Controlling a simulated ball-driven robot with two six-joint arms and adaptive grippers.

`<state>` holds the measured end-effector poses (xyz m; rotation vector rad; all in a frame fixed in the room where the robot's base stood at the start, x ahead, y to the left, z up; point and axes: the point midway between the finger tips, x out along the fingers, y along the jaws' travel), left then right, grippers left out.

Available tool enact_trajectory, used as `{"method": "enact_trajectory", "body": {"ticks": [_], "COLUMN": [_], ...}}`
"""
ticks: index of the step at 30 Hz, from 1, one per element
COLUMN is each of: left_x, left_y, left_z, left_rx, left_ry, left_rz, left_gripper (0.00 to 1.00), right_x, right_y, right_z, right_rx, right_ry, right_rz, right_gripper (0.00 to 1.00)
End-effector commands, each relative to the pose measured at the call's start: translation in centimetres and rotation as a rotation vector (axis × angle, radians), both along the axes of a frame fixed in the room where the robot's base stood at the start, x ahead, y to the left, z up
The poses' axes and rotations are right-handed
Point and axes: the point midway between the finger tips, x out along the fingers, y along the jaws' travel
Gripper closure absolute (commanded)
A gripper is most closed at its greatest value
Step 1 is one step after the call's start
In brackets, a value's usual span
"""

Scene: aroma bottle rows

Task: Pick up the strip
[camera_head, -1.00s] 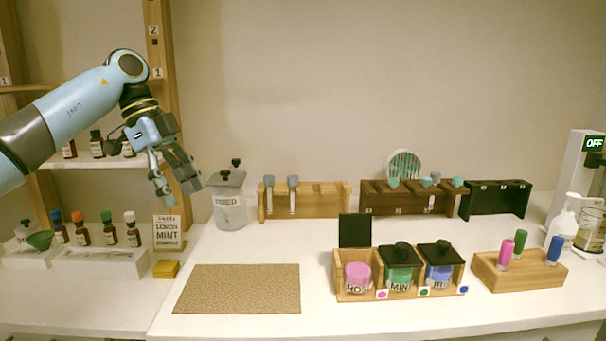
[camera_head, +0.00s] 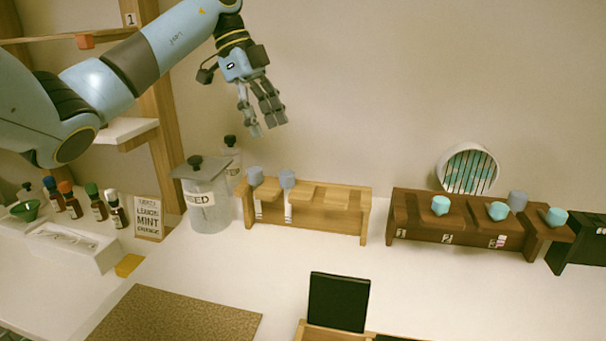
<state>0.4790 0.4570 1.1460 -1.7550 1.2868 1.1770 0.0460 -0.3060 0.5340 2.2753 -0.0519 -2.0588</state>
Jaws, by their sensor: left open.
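Two strips with grey heads hang in the light wooden rack (camera_head: 345,222): the left strip (camera_head: 258,208) and the right strip (camera_head: 288,211), side by side at the rack's left end. Their white lower parts show below the rack's top. My left gripper (camera_head: 266,127) is in the air above these two strips, fingers pointing down, open and empty, apart from them. The dark brown rack (camera_head: 420,232) to the right holds several teal and grey heads. Which strip the task means cannot be told. My right gripper is not in view.
A lidded canister marked USED (camera_head: 207,212) stands left of the light rack. A round striped holder (camera_head: 467,172) is behind the dark rack. A black upright panel (camera_head: 338,302) and a brown mat (camera_head: 170,318) are in front. The counter between is clear.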

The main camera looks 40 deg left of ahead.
Motion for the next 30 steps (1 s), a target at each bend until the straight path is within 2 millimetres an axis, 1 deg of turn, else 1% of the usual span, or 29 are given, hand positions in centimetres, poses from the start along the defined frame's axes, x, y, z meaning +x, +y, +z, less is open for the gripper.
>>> {"method": "enact_trajectory", "body": {"ticks": [1, 3, 7, 11, 16, 20, 23, 29, 30], "left_x": [0.0, 0.1, 0.4, 0.6, 0.9, 1.1, 1.2, 1.2, 1.2], "left_y": [-0.3, -0.7, -1.5, -2.1, -3.4, -4.0, -4.1, -4.1, -4.1], "left_z": [-0.6, -1.5, -3.6, -4.9, -7.0, -8.7, -9.3, -9.4, -9.4], "left_rx": [-0.003, -0.003, -0.003, -0.002, -0.005, -0.002, -0.001, 0.000, 0.000], "left_ry": [0.003, 0.003, 0.002, 0.001, 0.002, 0.001, 0.001, 0.001, 0.001], "left_rz": [-0.002, -0.001, -0.001, -0.001, -0.002, -0.001, 0.000, 0.000, 0.000], "left_gripper": [0.43, 0.43, 0.43, 0.43, 0.43, 0.43, 0.43, 0.43, 0.47], "right_x": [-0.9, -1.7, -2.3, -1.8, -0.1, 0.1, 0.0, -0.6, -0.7], "right_y": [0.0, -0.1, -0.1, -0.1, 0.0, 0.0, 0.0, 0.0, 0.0], "right_z": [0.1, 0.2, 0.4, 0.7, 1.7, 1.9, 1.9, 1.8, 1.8], "right_rx": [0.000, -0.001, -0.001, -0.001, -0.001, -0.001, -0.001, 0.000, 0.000], "right_ry": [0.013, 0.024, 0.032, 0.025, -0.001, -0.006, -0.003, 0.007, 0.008], "right_rz": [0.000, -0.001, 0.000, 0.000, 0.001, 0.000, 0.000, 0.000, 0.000], "right_gripper": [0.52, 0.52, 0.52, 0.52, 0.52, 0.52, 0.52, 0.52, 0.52]}}
